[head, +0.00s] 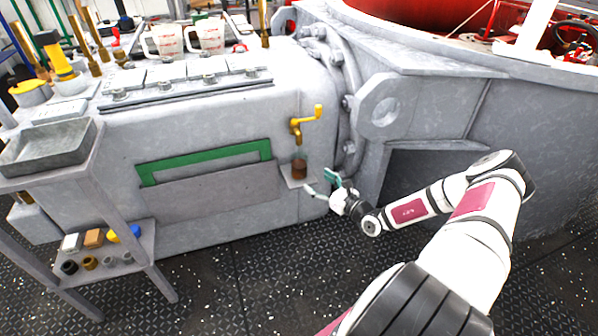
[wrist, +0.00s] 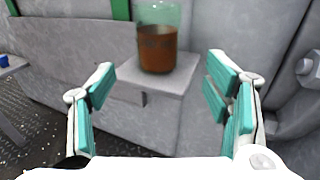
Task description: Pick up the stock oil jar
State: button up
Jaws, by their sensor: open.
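The oil jar (head: 299,168) is a clear glass jar partly filled with brown oil. It stands upright on a small grey ledge (head: 291,182) on the side of the machine, below a yellow tap (head: 303,122). In the wrist view the jar (wrist: 158,45) stands on the ledge (wrist: 177,82), ahead of my gripper and between the lines of its fingers; its top is cut off by the frame edge. My gripper (wrist: 162,92) is open and empty, with teal finger pads apart. In the head view my gripper (head: 322,184) is just in front of the ledge, to the right of and below the jar.
A green-edged grey pocket (head: 208,180) is on the machine side, left of the ledge. A grey stand with a tray (head: 48,148) and small items on its lower shelf (head: 130,250) stands at the left. Two measuring jugs (head: 207,36) sit on top. The dark floor in front is open.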

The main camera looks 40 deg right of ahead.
aim_at(304, 172)
jog(key=shift+w+a+b, duration=0.2)
jog(key=shift+w+b, duration=0.4)
jog(key=shift+w, duration=0.85)
jog(key=shift+w+a+b, duration=0.25)
jog(key=shift+w+b, duration=0.4)
jog(key=shift+w, duration=0.75)
jog(key=shift+w+a+b, duration=0.2)
jog(key=shift+w+b, duration=0.4)
jog(key=shift+w, duration=0.85)
jog(key=c, duration=1.4)
